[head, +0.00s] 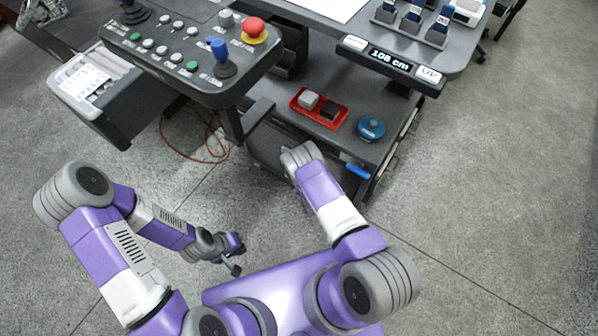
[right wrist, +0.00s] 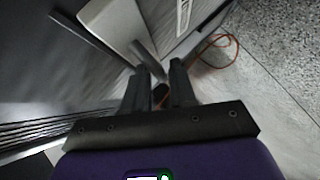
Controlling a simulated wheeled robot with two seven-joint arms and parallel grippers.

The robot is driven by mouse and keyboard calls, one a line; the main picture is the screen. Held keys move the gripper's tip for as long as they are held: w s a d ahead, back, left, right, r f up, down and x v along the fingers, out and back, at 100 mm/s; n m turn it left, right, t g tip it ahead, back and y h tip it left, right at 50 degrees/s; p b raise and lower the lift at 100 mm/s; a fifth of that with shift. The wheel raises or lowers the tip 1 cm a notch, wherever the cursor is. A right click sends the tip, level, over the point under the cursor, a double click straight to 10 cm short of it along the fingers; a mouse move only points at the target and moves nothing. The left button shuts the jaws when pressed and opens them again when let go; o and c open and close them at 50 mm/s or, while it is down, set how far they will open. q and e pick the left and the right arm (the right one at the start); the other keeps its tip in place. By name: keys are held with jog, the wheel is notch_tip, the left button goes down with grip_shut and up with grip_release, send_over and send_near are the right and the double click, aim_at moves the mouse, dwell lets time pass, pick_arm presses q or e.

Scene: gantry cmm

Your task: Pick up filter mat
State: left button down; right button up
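I cannot pick out the filter mat with certainty. A dark flat panel (head: 262,150) that could be it or its housing stands at the left side of the low shelf in the head view, partly covered by my right wrist. My right gripper (right wrist: 160,68) shows in the right wrist view with its two dark fingers apart, facing a grey bar and a pale panel. No held object is clear between them. In the head view its fingers are hidden by the wrist. My left gripper (head: 234,262) hangs low over the floor, away from the workstation; its finger gap is not clear.
A low shelf (head: 375,158) carries a red tray (head: 334,118) and a round blue object (head: 371,129). A control console (head: 185,50) with joysticks overhangs at the upper left. An orange cable (head: 207,153) lies on the floor. The floor at right is clear.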

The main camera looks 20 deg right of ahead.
jog(key=shift+w, duration=0.15)
grip_shut()
dwell(1.4)
